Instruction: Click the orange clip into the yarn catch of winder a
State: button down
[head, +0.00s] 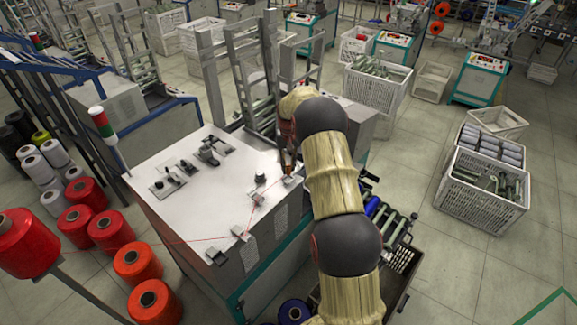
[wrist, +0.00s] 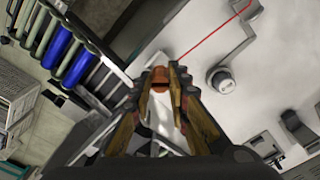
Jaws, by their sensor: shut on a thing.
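The orange clip (wrist: 160,77) sits between the fingertips of my gripper (wrist: 158,92) in the wrist view, with a dark slot across it. My gripper is shut on the clip. In the head view my gripper (head: 287,168) is at the right edge of the winder's pale top (head: 165,150), low over a small metal part there. The arm hides much of this edge. A thin red yarn (wrist: 215,34) runs over the top toward the fingertips. I cannot tell which part is the yarn catch, or whether the clip touches it.
Guides, posts and small brackets (head: 243,233) stand on the winder top. A round metal knob (wrist: 222,80) is right of the fingers in the wrist view. Blue and green bobbins (wrist: 65,58) lie in a rack on the left. Red cones (head: 110,228) stand left of the winder.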

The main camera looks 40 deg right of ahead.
aim_at(288, 171)
jog(key=shift+f, duration=0.2)
jog(key=shift+f+b, duration=0.3)
jog(key=shift+f, duration=0.05)
jog(key=shift+f+b, duration=0.8)
jog(key=shift+f, duration=0.7)
jog(key=c, duration=1.6)
grip_release()
jog(key=shift+c, duration=0.2)
notch_tip(288, 171, up, 12)
jog(key=shift+w, duration=0.1)
